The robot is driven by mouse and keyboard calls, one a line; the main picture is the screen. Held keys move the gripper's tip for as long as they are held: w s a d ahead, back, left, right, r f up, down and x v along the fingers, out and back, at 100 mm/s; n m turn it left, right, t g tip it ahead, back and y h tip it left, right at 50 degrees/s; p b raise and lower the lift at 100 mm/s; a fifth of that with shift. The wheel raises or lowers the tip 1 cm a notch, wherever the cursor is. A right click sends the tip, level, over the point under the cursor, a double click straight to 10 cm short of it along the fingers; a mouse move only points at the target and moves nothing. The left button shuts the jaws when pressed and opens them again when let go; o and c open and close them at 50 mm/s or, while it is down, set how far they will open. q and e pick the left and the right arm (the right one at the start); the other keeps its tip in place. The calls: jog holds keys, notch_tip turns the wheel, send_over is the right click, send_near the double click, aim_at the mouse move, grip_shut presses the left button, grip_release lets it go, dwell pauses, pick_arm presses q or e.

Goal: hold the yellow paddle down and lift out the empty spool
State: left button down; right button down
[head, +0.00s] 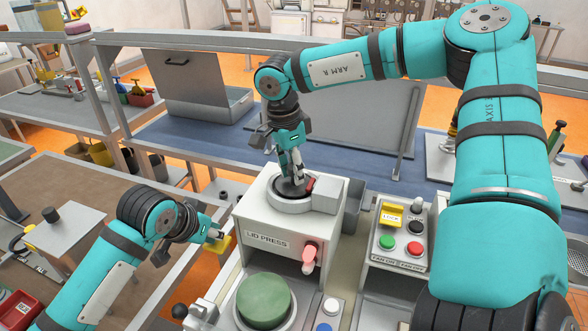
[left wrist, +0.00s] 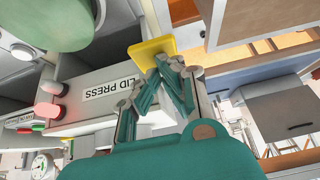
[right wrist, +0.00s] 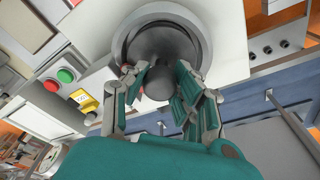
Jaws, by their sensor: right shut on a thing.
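The yellow paddle (head: 222,246) sticks out from the left side of the white lid press (head: 251,225). My left gripper (head: 217,236) is at the paddle, its fingertips together against it; the left wrist view shows the paddle (left wrist: 150,50) just beyond the fingertips (left wrist: 163,62). I cannot tell how far down the paddle is. The dark grey spool (right wrist: 165,45) sits in the round ring (right wrist: 122,42) on top of the press. My right gripper (right wrist: 160,80) comes from above and is shut on the spool's post. The fingers partly hide the spool in the head view.
A button panel (head: 402,232) with a yellow lock tag stands to the right. A small grey bin (head: 354,205) is beside the press. A brown table lies left.

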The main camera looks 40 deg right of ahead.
pick_arm(q)
jog(key=shift+f, duration=0.65)
pick_arm(e)
jog(key=shift+r, duration=3.55)
